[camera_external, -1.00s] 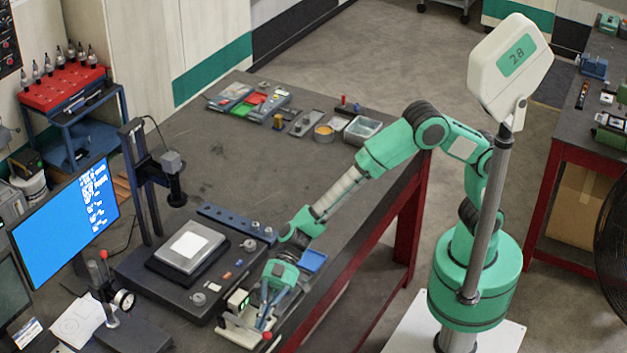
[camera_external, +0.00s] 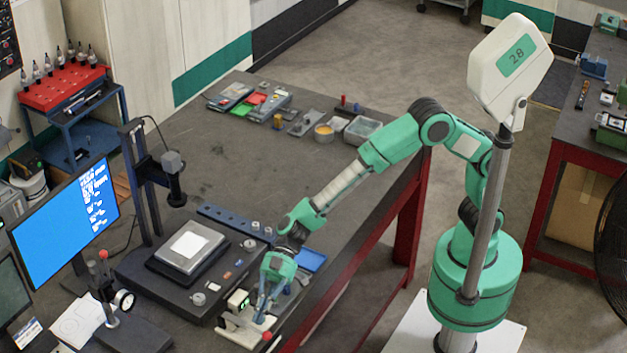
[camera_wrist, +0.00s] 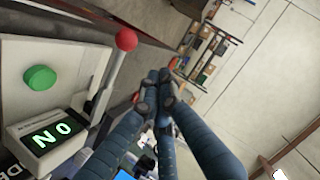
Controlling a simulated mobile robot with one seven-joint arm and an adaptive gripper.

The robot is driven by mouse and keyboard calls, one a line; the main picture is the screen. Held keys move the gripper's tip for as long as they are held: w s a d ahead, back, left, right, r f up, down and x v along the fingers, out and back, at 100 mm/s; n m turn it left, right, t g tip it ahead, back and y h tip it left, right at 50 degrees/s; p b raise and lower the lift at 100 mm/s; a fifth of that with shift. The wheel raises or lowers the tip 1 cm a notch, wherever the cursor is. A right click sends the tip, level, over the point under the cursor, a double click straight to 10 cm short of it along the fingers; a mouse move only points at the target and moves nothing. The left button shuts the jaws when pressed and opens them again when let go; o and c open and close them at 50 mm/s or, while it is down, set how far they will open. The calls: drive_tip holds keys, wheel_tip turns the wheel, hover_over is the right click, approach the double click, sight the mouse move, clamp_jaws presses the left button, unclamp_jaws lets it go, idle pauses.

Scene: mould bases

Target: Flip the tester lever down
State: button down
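The tester (camera_external: 235,335) is a pale unit at the near edge of the bench, with a small lit display (camera_external: 238,300). In the wrist view the display (camera_wrist: 52,135) glows green beside a green button (camera_wrist: 40,78). The tester lever (camera_wrist: 108,78) is a pale bar ending in a red ball (camera_wrist: 126,40), left of my fingers. A red knob (camera_external: 267,336) shows at the tester's right end in the external view. My gripper (camera_wrist: 158,88) has its blue fingers drawn together at the tips, with nothing visible between them. It also shows over the tester (camera_external: 263,318); contact with the lever cannot be told.
A dark platform (camera_external: 150,285) with a scale (camera_external: 185,262) stands to the left of my gripper. A blue tray (camera_external: 312,260) lies to its right at the bench edge. A dial gauge stand (camera_external: 110,310) and monitor (camera_external: 65,225) are further left. The middle bench (camera_external: 250,165) is clear.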

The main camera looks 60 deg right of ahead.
drive_tip(key=s+p+v, duration=0.1)
drive_tip(key=v, duration=0.9)
drive_tip(key=shift+s, duration=0.2)
drive_tip(key=shift+r, duration=0.15)
drive_tip(key=shift+d, duration=0.1)
drive_tip(key=w+d+r+m+t+h, duration=0.1)
drive_tip(key=d+r+m+t+h, duration=0.3)
drive_tip(key=d, duration=1.3)
drive_tip(key=d+r+m+g+h, duration=0.15)
drive_tip(key=d+r, duration=0.35)
drive_tip(key=d, duration=1.2)
drive_tip(key=s+d+m+t+h, duration=0.1)
drive_tip(key=s+d+m+h, duration=0.1)
drive_tip(key=d, duration=0.9)
drive_tip(key=s+d+m+t+h, duration=0.2)
drive_tip(key=s+d+m+h, duration=0.1)
drive_tip(key=d, duration=0.8)
drive_tip(key=s+d+m+t+h, duration=0.2)
drive_tip(key=s+d+m, duration=0.3)
drive_tip(key=d, duration=0.6)
drive_tip(key=shift+s+f, duration=0.2)
drive_tip(key=shift+s, duration=0.5)
